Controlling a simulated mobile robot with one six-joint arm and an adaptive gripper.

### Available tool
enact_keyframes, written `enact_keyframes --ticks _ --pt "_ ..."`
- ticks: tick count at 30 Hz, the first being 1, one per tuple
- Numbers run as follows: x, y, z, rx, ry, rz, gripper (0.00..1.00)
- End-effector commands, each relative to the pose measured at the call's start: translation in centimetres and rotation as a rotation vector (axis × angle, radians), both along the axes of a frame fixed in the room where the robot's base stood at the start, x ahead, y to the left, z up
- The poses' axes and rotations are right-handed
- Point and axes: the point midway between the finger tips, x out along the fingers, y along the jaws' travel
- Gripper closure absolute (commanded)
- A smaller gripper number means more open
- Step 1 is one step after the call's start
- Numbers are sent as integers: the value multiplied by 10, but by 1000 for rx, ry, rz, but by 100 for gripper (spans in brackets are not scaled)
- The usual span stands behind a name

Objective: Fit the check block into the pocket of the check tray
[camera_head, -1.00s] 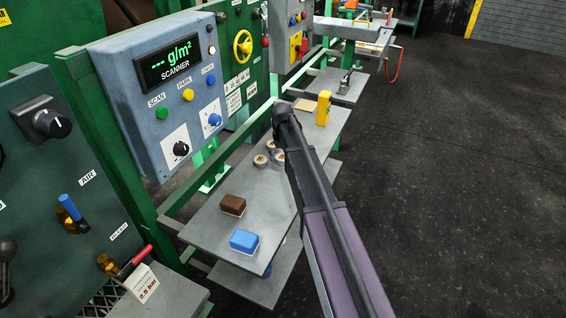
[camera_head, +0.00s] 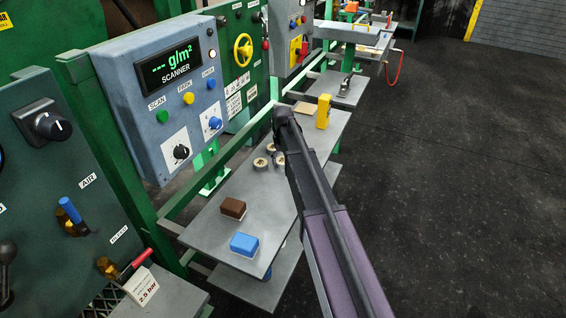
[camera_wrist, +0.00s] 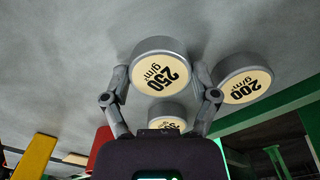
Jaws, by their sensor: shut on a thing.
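My gripper (camera_wrist: 160,78) has its two fingers on either side of a round grey block with a cream face marked 250 g/m² (camera_wrist: 161,74) in the wrist view, shut on it. A similar 200 g/m² block (camera_wrist: 247,80) is beside the right finger. A third round block (camera_wrist: 167,124) is partly hidden by my gripper's body. In the head view the round blocks (camera_head: 261,162) are on the grey shelf (camera_head: 215,222), and my arm hides my fingers. I cannot tell which object is the check tray; no pocket is clearly visible.
A brown block (camera_head: 232,208) and a blue block (camera_head: 244,244) sit at the shelf's near end. A yellow object (camera_head: 323,111) and a flat tan piece (camera_head: 304,108) are at the far end. The scanner box (camera_head: 175,90) and green rails border the left. The right floor is open.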

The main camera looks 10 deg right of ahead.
Motion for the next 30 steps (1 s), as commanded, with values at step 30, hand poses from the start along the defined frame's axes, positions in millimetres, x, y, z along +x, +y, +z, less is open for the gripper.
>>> enact_keyframes --ticks 30 --pt "-58 0 41 0 0 0 81"
